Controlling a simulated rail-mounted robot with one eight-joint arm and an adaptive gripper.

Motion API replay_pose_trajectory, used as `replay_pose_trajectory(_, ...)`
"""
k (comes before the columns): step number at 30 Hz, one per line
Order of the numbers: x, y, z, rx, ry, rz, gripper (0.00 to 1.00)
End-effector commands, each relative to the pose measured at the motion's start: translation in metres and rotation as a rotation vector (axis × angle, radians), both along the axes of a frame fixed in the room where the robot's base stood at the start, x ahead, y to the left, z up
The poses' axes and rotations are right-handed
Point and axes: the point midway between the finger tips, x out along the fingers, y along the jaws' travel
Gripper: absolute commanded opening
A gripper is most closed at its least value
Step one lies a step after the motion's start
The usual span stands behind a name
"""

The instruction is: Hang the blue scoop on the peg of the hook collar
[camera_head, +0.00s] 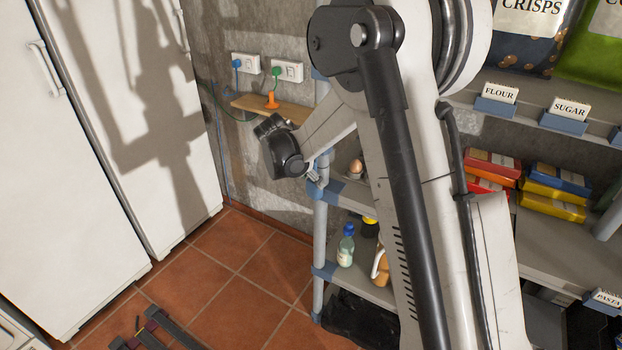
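My arm reaches down across the middle of the view, and its dark wrist is beside the grey shelf post. My gripper (313,174) is small and mostly hidden behind the wrist, close to the post. I cannot tell whether it is open or shut, or whether it holds anything. Blue collars ring the post, one just below the gripper (319,190) and one lower down (323,272). I cannot make out a peg, or tell which is the hook collar. I cannot identify the blue scoop; it may be hidden by my arm.
A wooden wall shelf (290,114) with an orange object (271,100) is behind the wrist. The shelf rack holds an egg-like object (356,168), a blue-capped bottle (346,246) and several colored packs (553,205). White cabinets (120,110) stand left. The tiled floor (235,240) between is mostly free.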

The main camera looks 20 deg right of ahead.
Motion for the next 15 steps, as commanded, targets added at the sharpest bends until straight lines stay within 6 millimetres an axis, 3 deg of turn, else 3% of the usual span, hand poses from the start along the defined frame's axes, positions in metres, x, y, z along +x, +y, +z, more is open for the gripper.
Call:
replay_pose_trajectory(3, 0.000, 0.000, 0.000, 0.000, 0.000, 0.000, 0.63)
replay_pose_trajectory(15, -0.003, 0.006, 0.010, 0.000, 0.000, 0.001, 0.63)
